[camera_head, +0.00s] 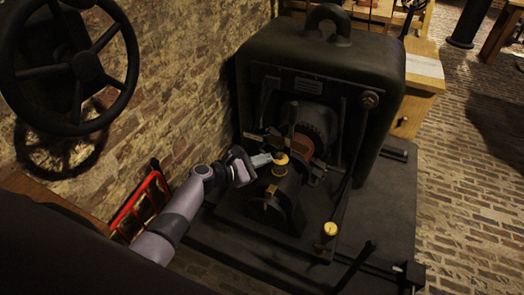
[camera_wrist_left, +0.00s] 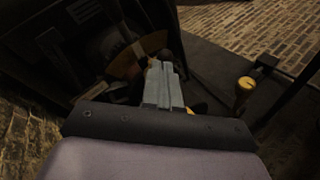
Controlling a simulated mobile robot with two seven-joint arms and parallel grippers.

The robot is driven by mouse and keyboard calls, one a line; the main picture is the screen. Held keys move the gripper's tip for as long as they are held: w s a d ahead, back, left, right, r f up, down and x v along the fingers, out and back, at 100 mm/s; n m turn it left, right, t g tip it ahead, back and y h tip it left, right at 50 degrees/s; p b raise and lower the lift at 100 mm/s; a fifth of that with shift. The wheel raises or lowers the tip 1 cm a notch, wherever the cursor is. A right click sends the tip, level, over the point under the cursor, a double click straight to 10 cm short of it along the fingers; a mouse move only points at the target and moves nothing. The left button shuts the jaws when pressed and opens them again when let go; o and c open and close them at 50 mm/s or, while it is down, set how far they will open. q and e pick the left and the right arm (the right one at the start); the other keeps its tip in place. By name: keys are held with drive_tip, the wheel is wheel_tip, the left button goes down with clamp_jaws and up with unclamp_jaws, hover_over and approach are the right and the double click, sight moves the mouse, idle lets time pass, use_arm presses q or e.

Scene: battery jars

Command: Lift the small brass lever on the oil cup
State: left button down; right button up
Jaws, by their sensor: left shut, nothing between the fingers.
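A brass oil cup (camera_head: 281,163) sits on top of a black bearing housing on the dark machine. A second brass cup (camera_head: 329,229) stands lower and nearer, and it also shows at the right in the left wrist view (camera_wrist_left: 245,84). My left gripper (camera_head: 271,158) is shut and empty, its tips at the left side of the upper cup; I cannot tell whether they touch it. In the left wrist view the closed fingers (camera_wrist_left: 166,66) hide most of that cup. The small lever cannot be made out. My right gripper is not in view.
The black machine housing (camera_head: 320,50) rises behind the cups, with upright rods (camera_head: 341,130) close by. A brick wall (camera_head: 185,70) with a large handwheel (camera_head: 85,65) is at the left. A red-framed object (camera_head: 140,205) leans near my left arm. Brick floor (camera_head: 465,190) is open at the right.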

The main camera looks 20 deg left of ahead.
use_arm(q)
drive_tip(key=shift+n+g, duration=0.4)
drive_tip(key=shift+g, duration=0.4)
drive_tip(key=w+r+p, duration=0.3)
drive_tip(key=p, duration=0.1)
drive_tip(key=shift+w+d+r, duration=0.1)
drive_tip(key=shift+w+r, duration=0.05)
drive_tip(key=shift+r, duration=0.05)
drive_tip(key=shift+r+y, duration=0.1)
drive_tip(key=shift+y, duration=0.2)
drive_tip(key=shift+r+p, duration=0.75)
drive_tip(key=shift+p, duration=0.05)
